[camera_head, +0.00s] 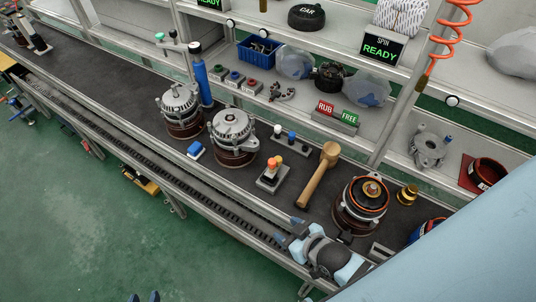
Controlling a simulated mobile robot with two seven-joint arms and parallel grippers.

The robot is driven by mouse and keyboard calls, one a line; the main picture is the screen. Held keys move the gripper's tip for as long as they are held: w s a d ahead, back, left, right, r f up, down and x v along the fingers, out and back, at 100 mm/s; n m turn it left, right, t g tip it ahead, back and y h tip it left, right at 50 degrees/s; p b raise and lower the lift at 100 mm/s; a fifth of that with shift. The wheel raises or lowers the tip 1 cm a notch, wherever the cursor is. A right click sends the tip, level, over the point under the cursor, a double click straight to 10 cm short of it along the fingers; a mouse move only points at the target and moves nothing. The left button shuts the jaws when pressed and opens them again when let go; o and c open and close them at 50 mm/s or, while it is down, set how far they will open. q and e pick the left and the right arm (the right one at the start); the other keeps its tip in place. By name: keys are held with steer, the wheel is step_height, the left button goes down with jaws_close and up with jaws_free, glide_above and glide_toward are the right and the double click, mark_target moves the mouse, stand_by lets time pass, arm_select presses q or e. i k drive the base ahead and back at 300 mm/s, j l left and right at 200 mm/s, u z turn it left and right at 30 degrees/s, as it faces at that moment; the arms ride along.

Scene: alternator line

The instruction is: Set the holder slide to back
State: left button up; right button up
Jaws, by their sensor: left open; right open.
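No part is plainly marked as the holder slide. A small grey fixture with orange knobs (270,175) stands on the dark bench mid-view, and I cannot tell whether it carries the slide or how it is set. My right gripper (289,231) is open and empty at the bench's front edge, in front of the wooden mallet (319,176) and left of an open alternator unit (361,203). It is apart from the grey fixture. My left gripper (144,297) shows only as two blue fingertips at the bottom edge, open, over the floor.
Two alternators (233,131) (181,105) stand on the bench left of the fixture, with a blue block (196,149) before them. A blue post (202,78) rises behind. A shelf with a blue bin (258,51) and signs runs along the back. The bench's far left is mostly clear.

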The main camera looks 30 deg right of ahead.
mark_target(279, 159)
steer(key=z, duration=0.85)
